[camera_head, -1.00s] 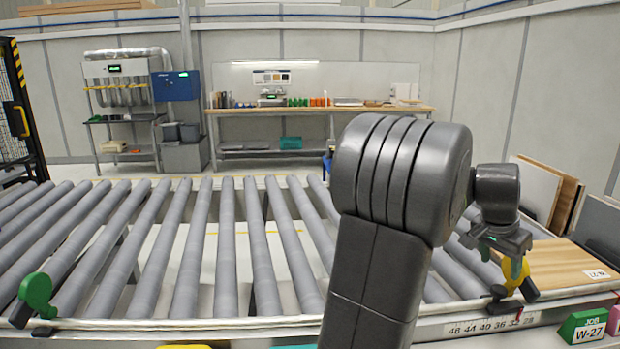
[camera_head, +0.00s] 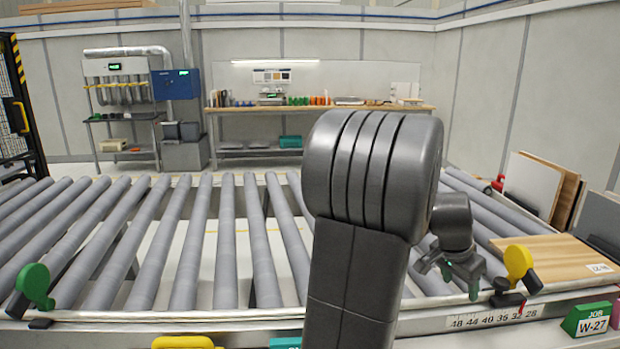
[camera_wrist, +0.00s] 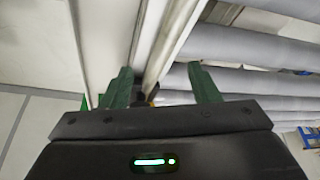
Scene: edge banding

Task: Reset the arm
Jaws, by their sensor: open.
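My arm rises in front of the roller conveyor in the head view, with its big dark elbow in the middle. My gripper (camera_head: 460,284) hangs at the right, above the conveyor's front rail, left of a yellow paddle (camera_head: 518,262). In the wrist view my gripper (camera_wrist: 165,86) shows two green fingers spread apart with nothing held between them. The conveyor's rail and grey rollers (camera_wrist: 240,50) lie beyond the fingers.
A wooden board (camera_head: 550,258) lies on the conveyor's right end. A green paddle (camera_head: 36,285) stands at the front left, and a green W-27 block (camera_head: 588,320) at the front right. Panels (camera_head: 535,186) lean at the right. The rollers (camera_head: 190,240) left of my arm are bare.

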